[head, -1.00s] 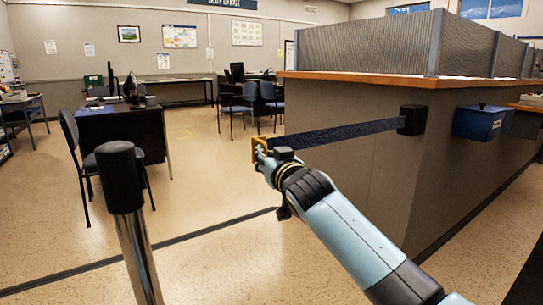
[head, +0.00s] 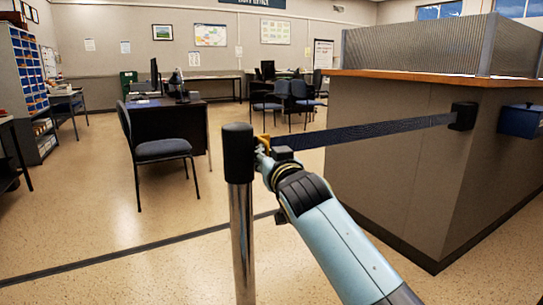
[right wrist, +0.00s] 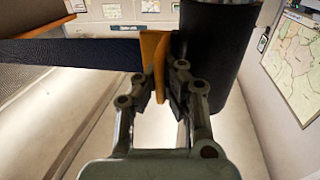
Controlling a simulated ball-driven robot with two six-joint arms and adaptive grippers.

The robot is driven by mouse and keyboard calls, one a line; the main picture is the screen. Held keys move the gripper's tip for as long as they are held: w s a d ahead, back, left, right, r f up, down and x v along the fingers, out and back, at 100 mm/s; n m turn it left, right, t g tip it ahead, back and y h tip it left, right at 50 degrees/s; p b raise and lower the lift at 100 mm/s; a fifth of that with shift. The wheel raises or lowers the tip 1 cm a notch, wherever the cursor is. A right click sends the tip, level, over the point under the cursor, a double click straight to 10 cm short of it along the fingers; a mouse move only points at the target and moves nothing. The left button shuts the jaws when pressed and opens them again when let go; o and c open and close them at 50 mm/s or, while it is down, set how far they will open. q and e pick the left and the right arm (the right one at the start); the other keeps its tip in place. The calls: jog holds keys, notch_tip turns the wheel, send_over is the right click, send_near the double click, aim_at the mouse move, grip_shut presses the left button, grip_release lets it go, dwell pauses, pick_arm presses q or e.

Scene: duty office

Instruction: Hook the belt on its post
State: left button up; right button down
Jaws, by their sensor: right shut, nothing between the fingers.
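The dark blue belt (head: 375,131) runs taut from a black wall box (head: 463,116) on the counter to its yellow end clip (head: 264,142). The chrome post with a black cap (head: 239,155) stands upright just left of the clip. My right gripper (head: 263,152) is at the clip, close beside the cap. In the right wrist view the clip (right wrist: 153,50) lies just beyond the fingertips (right wrist: 165,78), against or very near the black cap (right wrist: 213,50). The gripper is shut with nothing held. I cannot tell whether the clip is hooked. My left gripper is out of view.
The counter (head: 400,170) fills the right side, with a blue box (head: 520,121) on its side. A chair (head: 160,150) and desk (head: 170,120) stand behind the post. Open floor (head: 90,220) lies left of the post.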

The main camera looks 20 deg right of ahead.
jog(key=shift+f, duration=0.2)
jog(key=c, duration=1.7)
grip_release()
jog(key=shift+s+a+r, duration=0.1)
jog(key=shift+a, duration=0.2)
jog(key=shift+d, duration=0.1)
jog(key=s, duration=0.4)
jog(key=s+a, duration=0.1)
jog(key=s, duration=0.7)
jog(key=shift+a, duration=0.2)
jog(key=shift+w, duration=0.1)
